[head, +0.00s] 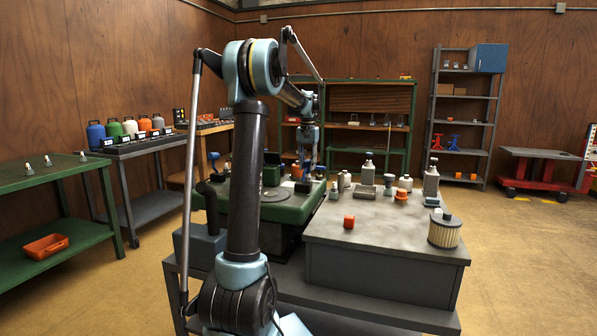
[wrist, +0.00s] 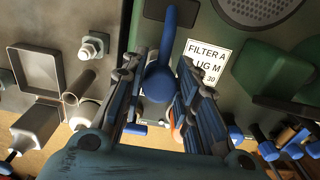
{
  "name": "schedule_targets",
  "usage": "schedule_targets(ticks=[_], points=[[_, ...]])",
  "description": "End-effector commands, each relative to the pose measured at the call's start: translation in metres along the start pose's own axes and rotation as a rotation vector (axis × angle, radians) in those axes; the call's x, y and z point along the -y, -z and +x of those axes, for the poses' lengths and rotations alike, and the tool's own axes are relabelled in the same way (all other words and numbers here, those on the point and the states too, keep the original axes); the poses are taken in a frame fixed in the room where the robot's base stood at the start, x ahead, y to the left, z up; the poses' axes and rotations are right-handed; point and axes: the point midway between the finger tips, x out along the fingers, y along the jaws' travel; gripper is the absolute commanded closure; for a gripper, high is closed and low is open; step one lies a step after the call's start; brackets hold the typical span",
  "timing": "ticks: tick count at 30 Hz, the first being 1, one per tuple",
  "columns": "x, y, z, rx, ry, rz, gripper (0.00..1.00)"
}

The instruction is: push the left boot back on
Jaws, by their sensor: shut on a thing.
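In the wrist view, a blue rounded boot with a curved blue stem (wrist: 158,82) sits between the two fingers of my gripper (wrist: 165,85). The fingers are shut on it. The stem reaches up past the fingertips along a grey-green housing. What lies directly under the boot is hidden, so I cannot tell whether it touches a plug. In the head view, my gripper (head: 305,178) points down at the right part of the green mower deck (head: 285,212), too small there to show the boot.
A white label (wrist: 208,65) is right of the fingers.

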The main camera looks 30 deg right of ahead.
Motion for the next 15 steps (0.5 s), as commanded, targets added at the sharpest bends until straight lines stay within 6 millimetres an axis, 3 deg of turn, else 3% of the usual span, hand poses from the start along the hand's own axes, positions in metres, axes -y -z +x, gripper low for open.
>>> schedule_targets(ticks=[15], points=[[0.002, 0.015, 0.017, -0.002, 0.003, -0.002, 0.82]])
